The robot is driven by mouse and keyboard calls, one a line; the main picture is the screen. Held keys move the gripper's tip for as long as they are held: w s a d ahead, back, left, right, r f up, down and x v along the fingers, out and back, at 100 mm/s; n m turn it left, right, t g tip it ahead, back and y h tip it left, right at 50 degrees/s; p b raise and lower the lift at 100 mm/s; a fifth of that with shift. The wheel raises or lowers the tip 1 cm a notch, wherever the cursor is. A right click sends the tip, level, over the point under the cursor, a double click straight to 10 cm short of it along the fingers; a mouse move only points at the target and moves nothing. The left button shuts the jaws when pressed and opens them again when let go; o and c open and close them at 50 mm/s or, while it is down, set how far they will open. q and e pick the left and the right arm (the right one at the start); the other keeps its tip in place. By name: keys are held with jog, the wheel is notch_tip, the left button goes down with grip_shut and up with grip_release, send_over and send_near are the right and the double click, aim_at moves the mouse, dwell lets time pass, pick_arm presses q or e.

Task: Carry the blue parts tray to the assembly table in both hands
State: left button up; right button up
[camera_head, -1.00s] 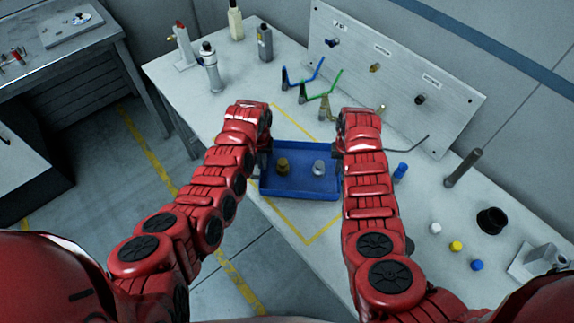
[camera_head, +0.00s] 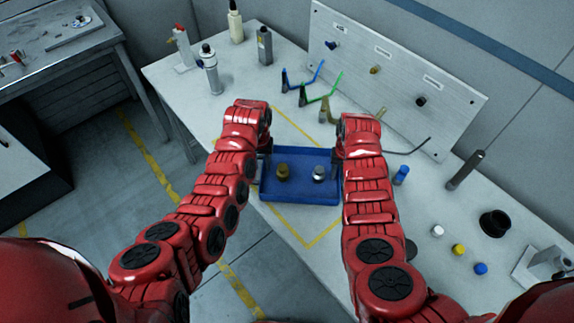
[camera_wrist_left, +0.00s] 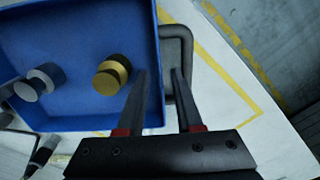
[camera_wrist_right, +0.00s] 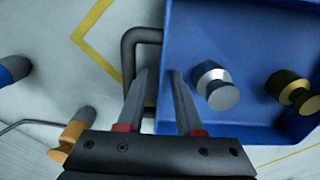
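The blue parts tray (camera_head: 300,195) is on the white table, holding a brass knob (camera_head: 283,172) and a silver knob (camera_head: 319,173). It has a dark loop handle on each short side, the left one in the left wrist view (camera_wrist_left: 188,45) and the right one in the right wrist view (camera_wrist_right: 127,55). My left gripper (camera_wrist_left: 159,76) is at the tray's left wall and my right gripper (camera_wrist_right: 158,76) at its right wall. In each wrist view the fingers are apart, one over the tray's inside and one toward the handle. I see no clear grip; contact is unclear.
An upright panel (camera_head: 455,110) with hooks stands at the table's back. Bottles (camera_head: 265,45) stand at the back left. A black cup (camera_head: 493,223) and small coloured pegs (camera_head: 458,250) are at right. Another table (camera_head: 95,55) is at far left, across open floor.

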pick_arm(q)
notch_tip(320, 180, up, 10)
jog(key=shift+f, duration=0.25)
pick_arm(e)
notch_tip(320, 180, up, 12)
dwell(0.4)
dwell(0.5)
